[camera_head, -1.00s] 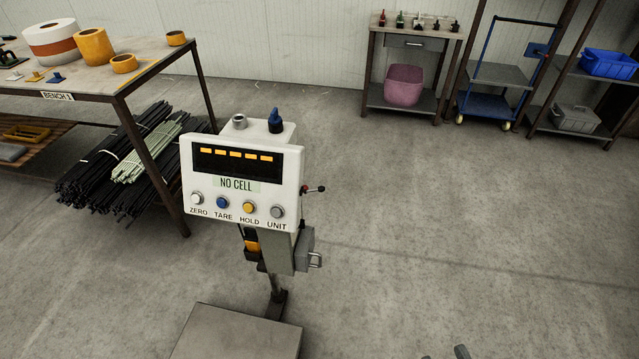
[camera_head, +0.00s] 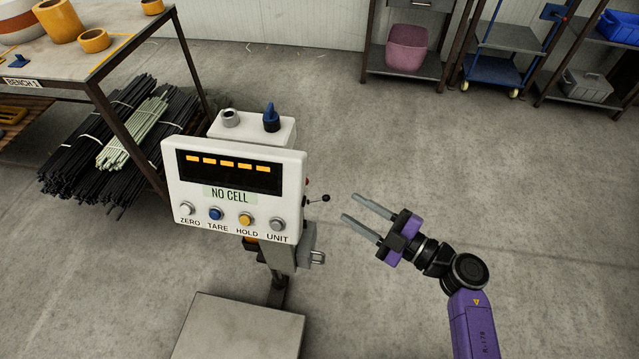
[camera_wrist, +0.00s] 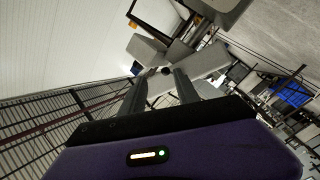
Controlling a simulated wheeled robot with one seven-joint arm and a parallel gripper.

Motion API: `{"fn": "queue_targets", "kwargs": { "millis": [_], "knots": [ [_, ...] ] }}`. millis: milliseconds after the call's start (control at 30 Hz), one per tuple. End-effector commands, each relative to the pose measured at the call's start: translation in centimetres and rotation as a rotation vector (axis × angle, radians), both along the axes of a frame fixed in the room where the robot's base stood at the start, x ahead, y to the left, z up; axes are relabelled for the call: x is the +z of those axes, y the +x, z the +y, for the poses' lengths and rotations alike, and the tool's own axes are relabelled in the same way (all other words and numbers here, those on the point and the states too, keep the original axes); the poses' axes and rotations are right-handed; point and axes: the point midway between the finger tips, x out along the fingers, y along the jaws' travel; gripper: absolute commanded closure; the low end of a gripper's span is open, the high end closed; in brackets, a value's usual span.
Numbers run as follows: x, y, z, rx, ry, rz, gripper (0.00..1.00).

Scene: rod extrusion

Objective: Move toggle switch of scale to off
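The scale's white display head (camera_head: 233,187) stands on a post above its grey platform (camera_head: 238,329). Its display shows several orange dashes, and the label below reads NO CELL. A small toggle lever with a dark ball tip (camera_head: 325,198) sticks out to the right from the head's right side. My gripper (camera_head: 357,212) is to the right of the lever, its two grey fingers apart and pointing left toward it, with nothing between them in the head view. In the wrist view my fingers (camera_wrist: 155,88) are apart, with a small dark round tip (camera_wrist: 165,70) just beyond them.
A blue knob (camera_head: 271,117) and a grey round fitting (camera_head: 230,118) sit on the box behind the display. A grey box with a metal loop (camera_head: 317,257) hangs under the head. Bench 1 (camera_head: 100,56) is at left, over bundled rods (camera_head: 110,140). The floor at right is free.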

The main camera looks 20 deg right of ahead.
Motion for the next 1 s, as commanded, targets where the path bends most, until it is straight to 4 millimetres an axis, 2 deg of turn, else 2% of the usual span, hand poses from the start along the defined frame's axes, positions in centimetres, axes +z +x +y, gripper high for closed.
{"fn": "queue_targets", "kwargs": {
  "millis": [167,633,1000],
  "knots": [
    [-0.2,0.1,1.1,0.037,0.034,0.031,0.62],
    [-0.1,5.7,4.2,0.035,0.032,0.028,0.62],
    [-0.2,6.4,4.6,0.033,0.033,0.029,0.62]
  ]
}}
